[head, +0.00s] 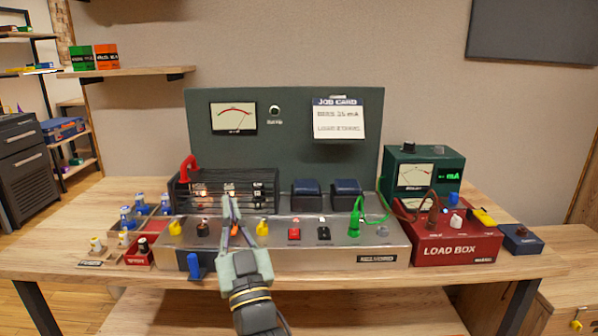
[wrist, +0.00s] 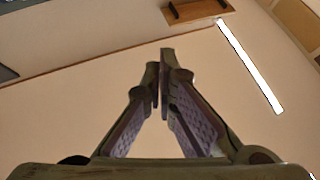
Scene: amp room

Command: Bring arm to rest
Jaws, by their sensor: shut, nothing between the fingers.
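My gripper (head: 229,213) is in front of the amplifier chassis (head: 300,259) in the head view, its fingertips over the left part of the chassis top. The fingers come together at the tips, with nothing between them. My gripper and wrist hide a part of the chassis front.
A red load box (head: 455,245) and a green meter (head: 424,175) stand on the right of the wooden bench (head: 90,230). A parts tray (head: 140,259) is on the left. A dark panel (head: 283,160) rises behind the chassis. The bench's far left is clear.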

